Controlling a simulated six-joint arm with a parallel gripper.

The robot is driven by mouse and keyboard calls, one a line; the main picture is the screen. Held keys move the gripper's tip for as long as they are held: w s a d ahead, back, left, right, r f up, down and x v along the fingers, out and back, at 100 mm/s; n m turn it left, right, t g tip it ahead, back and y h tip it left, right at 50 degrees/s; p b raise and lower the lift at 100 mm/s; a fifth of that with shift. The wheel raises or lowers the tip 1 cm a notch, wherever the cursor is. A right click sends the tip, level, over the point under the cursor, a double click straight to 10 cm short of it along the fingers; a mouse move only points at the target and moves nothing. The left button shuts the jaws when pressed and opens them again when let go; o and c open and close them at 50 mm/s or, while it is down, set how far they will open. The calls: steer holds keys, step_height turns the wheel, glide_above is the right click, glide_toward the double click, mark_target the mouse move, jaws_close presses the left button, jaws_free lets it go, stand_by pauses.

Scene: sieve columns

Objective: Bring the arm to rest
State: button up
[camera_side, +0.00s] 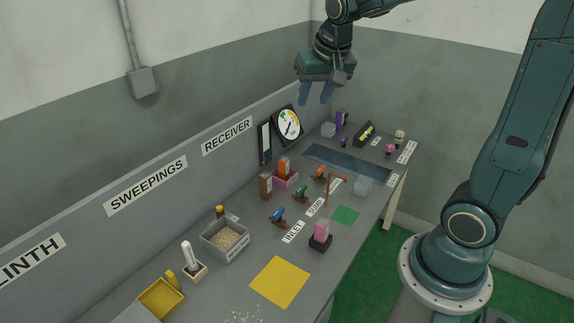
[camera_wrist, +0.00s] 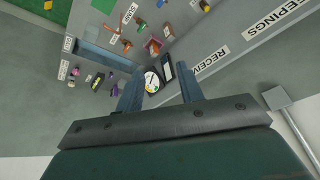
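My gripper (camera_side: 315,94) hangs high above the far part of the bench, fingers pointing down. Its two fingers stand apart with nothing between them. In the wrist view the fingers of my gripper (camera_wrist: 160,85) are also apart, and the bench shows beyond them. The grey bench (camera_side: 215,285) runs along the wall, well below my gripper. Nothing touches the fingers in either view.
The round dial (camera_side: 289,124) leans at the bench's back, below my gripper. Below stand small levers (camera_side: 301,193), a grain-filled bin (camera_side: 226,240), a yellow tray (camera_side: 160,298) and a yellow mat (camera_side: 280,282). A conduit box (camera_side: 142,82) is on the wall. Air around my gripper is clear.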

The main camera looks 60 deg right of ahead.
steer(key=s+a+n+y, duration=0.1)
steer(key=s+a+n, duration=0.2)
steer(key=s, duration=0.6)
steer(key=s+a+n+t+y, duration=0.1)
steer(key=s+a+n, duration=0.3)
steer(key=s, duration=0.5)
steer(key=a, duration=0.2)
steer(key=shift+a+r+t, duration=0.3)
